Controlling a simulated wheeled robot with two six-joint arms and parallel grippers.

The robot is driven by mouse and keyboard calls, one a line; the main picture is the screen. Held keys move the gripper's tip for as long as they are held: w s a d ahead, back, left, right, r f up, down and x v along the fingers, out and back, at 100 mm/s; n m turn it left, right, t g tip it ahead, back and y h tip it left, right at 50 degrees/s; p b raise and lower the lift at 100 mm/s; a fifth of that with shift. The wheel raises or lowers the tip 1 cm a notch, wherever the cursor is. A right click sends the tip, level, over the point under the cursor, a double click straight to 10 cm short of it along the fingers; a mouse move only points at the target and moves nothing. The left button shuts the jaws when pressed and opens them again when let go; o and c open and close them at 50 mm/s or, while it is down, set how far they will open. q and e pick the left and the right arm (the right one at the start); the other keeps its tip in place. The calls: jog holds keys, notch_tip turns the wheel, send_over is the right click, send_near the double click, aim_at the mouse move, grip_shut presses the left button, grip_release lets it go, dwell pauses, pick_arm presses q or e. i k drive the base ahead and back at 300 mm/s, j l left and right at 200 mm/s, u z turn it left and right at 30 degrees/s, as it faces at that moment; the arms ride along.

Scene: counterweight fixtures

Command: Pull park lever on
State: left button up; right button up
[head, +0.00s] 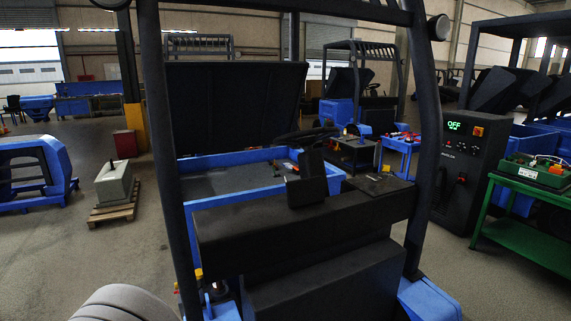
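A blue and black forklift stands in front of me, framed by dark posts. Its black dashboard (250,228) spans the middle, with a black upright block (314,172) on it. A dark steering wheel (300,137) shows partly behind that block. A small yellow and red part (198,274) sits low by the left post; I cannot tell whether it is the park lever. No other part is clearly a park lever. Neither of my grippers is in view.
A blue-rimmed bay (221,162) holding small parts lies behind the dashboard. A black cabinet (462,185) with a green "OFF" display and a green bench (519,228) stand at right. A grey block on a pallet (112,214) is at left. Bare floor shows at left.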

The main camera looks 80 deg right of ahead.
aim_at(378, 145)
jog(key=k+l+u, duration=0.35)
jog(key=k, duration=0.15)
jog(key=k+u, duration=0.4)
jog(key=k, duration=0.15)
jog(key=k+u, duration=0.35)
jog(key=k, duration=0.2)
jog(key=k+z, duration=0.35)
jog(key=k+l+z, duration=0.1)
jog(key=z, duration=0.3)
jog(key=k+l+z, duration=0.15)
jog(key=z, duration=0.7)
jog(key=l+z, duration=0.15)
jog(key=z, duration=0.3)
jog(key=k+l+z, duration=0.1)
jog(key=z, duration=0.4)
jog(key=l+z, duration=0.1)
jog(key=z, duration=0.4)
jog(key=l+z, duration=0.1)
jog(key=z, duration=0.35)
